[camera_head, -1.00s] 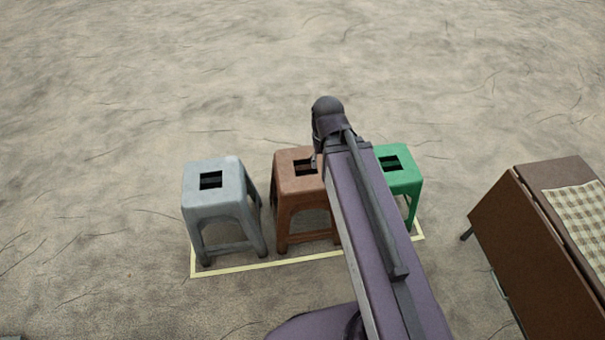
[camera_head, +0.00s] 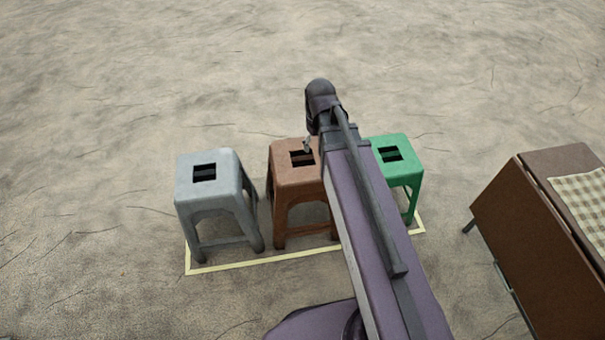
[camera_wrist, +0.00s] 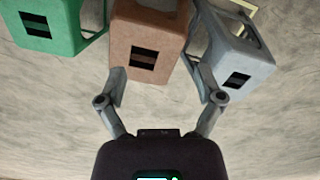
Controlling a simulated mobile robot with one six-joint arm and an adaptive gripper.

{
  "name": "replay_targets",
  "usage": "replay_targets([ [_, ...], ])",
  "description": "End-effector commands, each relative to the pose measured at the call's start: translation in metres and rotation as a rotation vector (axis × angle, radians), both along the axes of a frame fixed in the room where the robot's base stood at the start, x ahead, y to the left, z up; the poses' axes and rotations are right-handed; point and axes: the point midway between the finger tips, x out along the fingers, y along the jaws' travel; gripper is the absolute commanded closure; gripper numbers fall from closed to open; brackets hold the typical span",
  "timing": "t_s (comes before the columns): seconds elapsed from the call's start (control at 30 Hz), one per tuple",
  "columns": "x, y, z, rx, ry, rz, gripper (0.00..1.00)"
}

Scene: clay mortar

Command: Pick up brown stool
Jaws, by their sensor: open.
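The brown stool (camera_head: 287,180) stands upright on the ground between a grey stool and a green stool in the head view. It has a dark rectangular slot in its seat. My arm hides its right side there. In the wrist view the brown stool (camera_wrist: 150,28) is at the top middle, its slotted seat facing the camera. My gripper (camera_wrist: 164,82) is open and empty, its two fingers spread across the near part of the seat in that picture. I cannot tell whether they touch it. In the head view only a fingertip (camera_head: 307,145) shows near the seat's slot.
The grey stool (camera_head: 222,170) stands close on the left, the green stool (camera_head: 403,165) on the right. A pale yellow line (camera_head: 230,266) on the ground borders the stools. A brown table (camera_head: 535,240) with a checked cloth (camera_head: 585,198) stands at the right. The ground behind the stools is clear.

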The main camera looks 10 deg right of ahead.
Motion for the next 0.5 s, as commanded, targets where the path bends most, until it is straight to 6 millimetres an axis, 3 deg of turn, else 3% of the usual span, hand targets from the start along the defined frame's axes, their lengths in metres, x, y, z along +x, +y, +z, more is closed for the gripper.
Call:
replay_targets([
  [0.03, 0.017, 0.0, -0.021, 0.0, 0.0, 0.052, 0.14],
  [0.5, 0.12, 0.0, -0.113, 0.0, 0.0, 0.598, 0.14],
])
